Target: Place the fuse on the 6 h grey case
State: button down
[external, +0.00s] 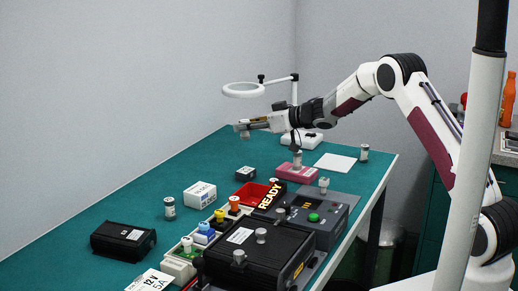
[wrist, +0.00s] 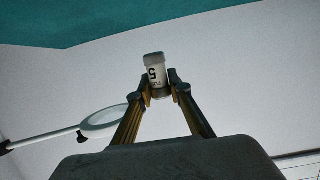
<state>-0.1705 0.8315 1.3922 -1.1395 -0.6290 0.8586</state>
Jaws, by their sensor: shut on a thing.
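My gripper (external: 249,126) is shut on a small white cylindrical fuse (wrist: 155,66) with a dark "5" on its label. The fuse sits between the two fingertips, and the gripper is held high above the far part of the green table (external: 110,210). The gripper also shows in the wrist view (wrist: 159,90). No 6 h label is readable. A small dark grey case (external: 245,173) with a pale label lies on the table below the gripper. A larger black case (external: 122,240) with a white label lies at the near left.
A white box (external: 200,194), a red tray (external: 250,195) and a pink case (external: 297,173) stand on the table. A large black unit (external: 260,262) and a READY sign (external: 269,198) fill the right side. A ring lamp (external: 244,90) stands behind my gripper.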

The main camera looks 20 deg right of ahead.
jog(key=shift+f, duration=3.1)
jog(key=shift+f, duration=0.15)
jog(key=shift+f, duration=1.75)
jog(key=shift+f, duration=0.1)
jog(key=c, duration=1.8)
grip_release()
jog(key=shift+c, duration=0.2)
jog(key=shift+s+d, duration=0.1)
jog(key=shift+d, duration=0.05)
